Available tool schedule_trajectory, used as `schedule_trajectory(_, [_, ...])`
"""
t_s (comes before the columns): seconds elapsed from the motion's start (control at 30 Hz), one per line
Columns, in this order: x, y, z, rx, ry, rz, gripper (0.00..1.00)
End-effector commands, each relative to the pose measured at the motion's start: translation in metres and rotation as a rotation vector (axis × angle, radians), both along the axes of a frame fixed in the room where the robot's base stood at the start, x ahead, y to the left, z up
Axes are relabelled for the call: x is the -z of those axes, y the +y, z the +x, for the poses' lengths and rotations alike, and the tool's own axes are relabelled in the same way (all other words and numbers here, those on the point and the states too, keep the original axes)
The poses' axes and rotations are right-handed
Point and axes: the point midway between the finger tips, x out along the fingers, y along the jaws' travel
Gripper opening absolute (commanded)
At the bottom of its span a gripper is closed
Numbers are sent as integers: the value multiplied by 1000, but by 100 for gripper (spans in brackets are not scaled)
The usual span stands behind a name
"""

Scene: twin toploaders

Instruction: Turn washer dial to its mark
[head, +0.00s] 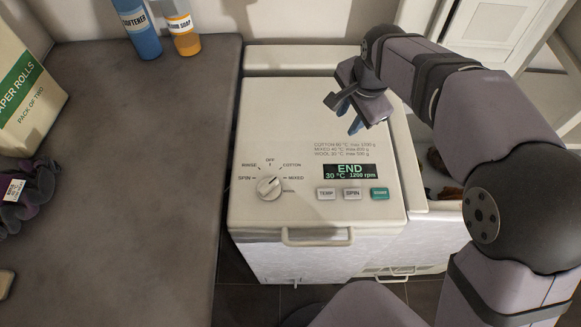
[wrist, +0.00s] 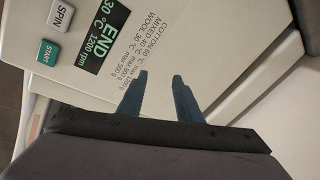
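The washer (head: 300,110) is a white top-loader with a flat lid and a front handle. Its dial (head: 269,187) is a round pale knob at the left of the panel, ringed by the labels SPIN, RINSE, OFF, COTTON, MIXED and WOOL. The dial's pointer looks turned to the upper right, but its exact setting is too small to tell. The display (head: 349,171) reads END, 30 °C, 1200 rpm. My gripper (head: 348,118) is above the washer's right rear part, away from the dial. In the wrist view its two blue fingers (wrist: 160,82) are apart with nothing between them. The dial is outside the wrist view.
TEMP, SPIN and green START buttons (head: 379,194) sit right of the dial. A grey counter (head: 120,170) lies left, with a blue softener bottle (head: 139,30), an orange soap bottle (head: 184,34) and a paper rolls pack (head: 25,95). A second, open machine with laundry (head: 437,165) stands right.

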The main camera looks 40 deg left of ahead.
Motion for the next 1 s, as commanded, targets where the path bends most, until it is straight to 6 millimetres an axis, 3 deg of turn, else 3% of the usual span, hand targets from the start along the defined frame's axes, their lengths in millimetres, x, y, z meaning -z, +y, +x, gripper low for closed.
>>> schedule_trajectory(0.03, [-14, 16, -40, -58, 26, -27, 32])
schedule_trajectory(0.2, [-30, 33, -143, -186, 93, -121, 32])
schedule_trajectory(0.3, [-38, 33, -186, -239, 114, -168, 32])
schedule_trajectory(0.4, [-43, 30, -214, -274, 125, -201, 32])
schedule_trajectory(0.6, [-45, 27, -236, -301, 132, -229, 32])
schedule_trajectory(0.83, [-38, 26, -236, -301, 133, -232, 32])
schedule_trajectory(1.0, [-21, 26, -236, -301, 133, -232, 32])
